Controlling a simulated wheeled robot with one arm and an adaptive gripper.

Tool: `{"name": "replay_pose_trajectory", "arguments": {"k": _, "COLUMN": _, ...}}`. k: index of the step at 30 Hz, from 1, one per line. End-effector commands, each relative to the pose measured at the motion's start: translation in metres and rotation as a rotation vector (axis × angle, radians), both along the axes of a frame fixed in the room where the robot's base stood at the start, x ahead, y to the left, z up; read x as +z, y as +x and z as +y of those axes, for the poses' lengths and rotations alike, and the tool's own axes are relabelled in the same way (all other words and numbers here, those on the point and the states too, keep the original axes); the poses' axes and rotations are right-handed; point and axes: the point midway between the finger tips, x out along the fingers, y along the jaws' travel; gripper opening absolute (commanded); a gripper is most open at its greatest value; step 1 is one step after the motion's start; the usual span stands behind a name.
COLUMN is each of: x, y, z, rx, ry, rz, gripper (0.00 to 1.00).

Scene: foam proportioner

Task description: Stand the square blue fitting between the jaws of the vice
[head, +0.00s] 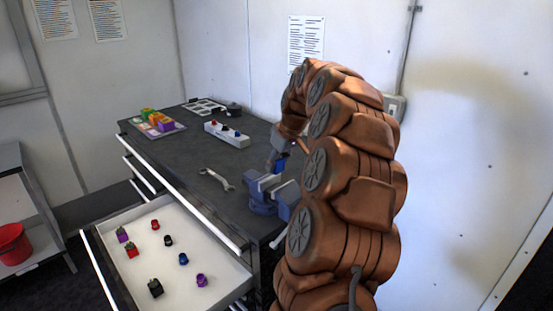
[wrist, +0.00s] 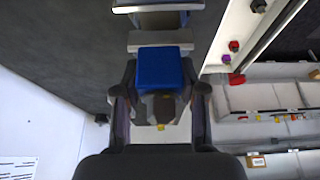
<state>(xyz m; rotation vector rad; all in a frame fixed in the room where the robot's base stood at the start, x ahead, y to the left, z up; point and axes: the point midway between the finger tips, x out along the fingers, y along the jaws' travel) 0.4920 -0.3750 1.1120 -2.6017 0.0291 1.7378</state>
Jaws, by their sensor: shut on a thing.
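The square blue fitting (wrist: 163,68) is between the two fingers of my gripper (wrist: 160,98) in the wrist view. My gripper is shut on it. In the head view the fitting (head: 278,165) shows as a small blue patch under my gripper (head: 279,152), above the vice. The vice (head: 266,192) is blue with grey jaws and stands at the bench's near right edge. In the wrist view one grey jaw (wrist: 160,38) lies just beyond the fitting; a pale surface shows on its near side. I cannot tell how far down the fitting is.
A wrench (head: 218,179) lies on the dark bench (head: 180,160) left of the vice. A power strip (head: 227,134) and a tray of coloured blocks (head: 165,130) are further back. An open drawer (head: 215,262) with several small fittings sticks out in front.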

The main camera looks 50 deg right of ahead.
Motion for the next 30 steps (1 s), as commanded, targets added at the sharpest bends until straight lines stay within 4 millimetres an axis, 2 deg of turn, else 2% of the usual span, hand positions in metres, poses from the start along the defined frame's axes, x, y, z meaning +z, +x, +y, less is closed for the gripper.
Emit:
{"name": "replay_pose_trajectory", "arguments": {"k": 21, "x": -0.049, "y": 0.0, "z": 0.001, "rx": 0.001, "ry": 0.0, "rz": 0.001, "gripper": 0.0}}
{"name": "replay_pose_trajectory", "arguments": {"k": 30, "x": -0.062, "y": 0.0, "z": 0.001, "rx": 0.001, "ry": 0.0, "rz": 0.0, "gripper": 0.0}}
